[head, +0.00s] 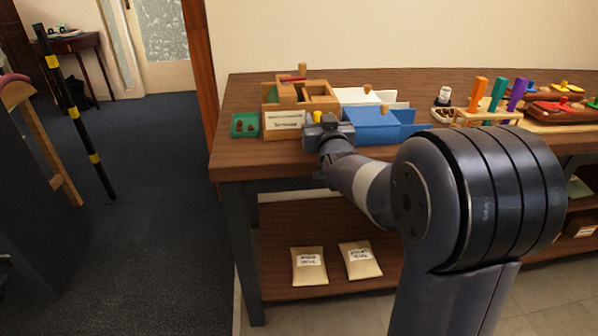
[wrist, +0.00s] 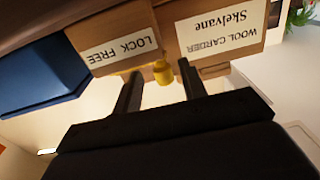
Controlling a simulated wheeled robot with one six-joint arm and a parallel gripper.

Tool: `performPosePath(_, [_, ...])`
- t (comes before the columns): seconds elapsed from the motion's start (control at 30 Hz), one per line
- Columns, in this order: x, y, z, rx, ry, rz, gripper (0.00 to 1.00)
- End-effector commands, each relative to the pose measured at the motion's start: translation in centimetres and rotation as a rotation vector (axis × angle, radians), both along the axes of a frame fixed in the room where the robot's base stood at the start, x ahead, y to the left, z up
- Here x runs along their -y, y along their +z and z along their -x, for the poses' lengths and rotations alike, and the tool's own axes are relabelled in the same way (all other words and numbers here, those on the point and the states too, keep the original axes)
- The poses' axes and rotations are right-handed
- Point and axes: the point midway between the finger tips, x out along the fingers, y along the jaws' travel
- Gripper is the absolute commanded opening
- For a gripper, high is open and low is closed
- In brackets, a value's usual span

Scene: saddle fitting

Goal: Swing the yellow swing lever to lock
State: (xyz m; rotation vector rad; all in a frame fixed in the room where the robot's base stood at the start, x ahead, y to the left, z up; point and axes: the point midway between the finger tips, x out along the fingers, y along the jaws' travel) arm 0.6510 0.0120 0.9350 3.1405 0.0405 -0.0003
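The yellow swing lever (wrist: 162,72) shows in the wrist view as a short yellow peg on the front of a wooden box (wrist: 110,38). It is beside a white label reading "LOCK FREE" (wrist: 124,50). My gripper (wrist: 159,70) is open, with one finger on each side of the lever. Gaps show between the lever and both fingers, and I cannot tell whether the tips reach past it. In the head view a bit of the lever (head: 318,117) shows just above my gripper (head: 322,128), at the box's right front corner. My gripper hides part of the box there.
A green tray (head: 245,125) is left of the wooden box, and a blue box (head: 372,124) is close on the right. A label "WOOL CARDER Skelvane" (wrist: 222,40) is on the wood. Colored pegs (head: 497,95) stand farther right on the table (head: 232,160). Two packets (head: 309,266) lie below.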

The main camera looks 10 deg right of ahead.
Motion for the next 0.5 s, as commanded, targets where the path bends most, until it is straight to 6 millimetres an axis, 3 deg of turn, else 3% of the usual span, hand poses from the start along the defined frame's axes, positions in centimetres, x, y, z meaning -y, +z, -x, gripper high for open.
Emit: performPosePath(0.5, [0.37,0.23,0.52,0.000,0.128,0.000,0.40])
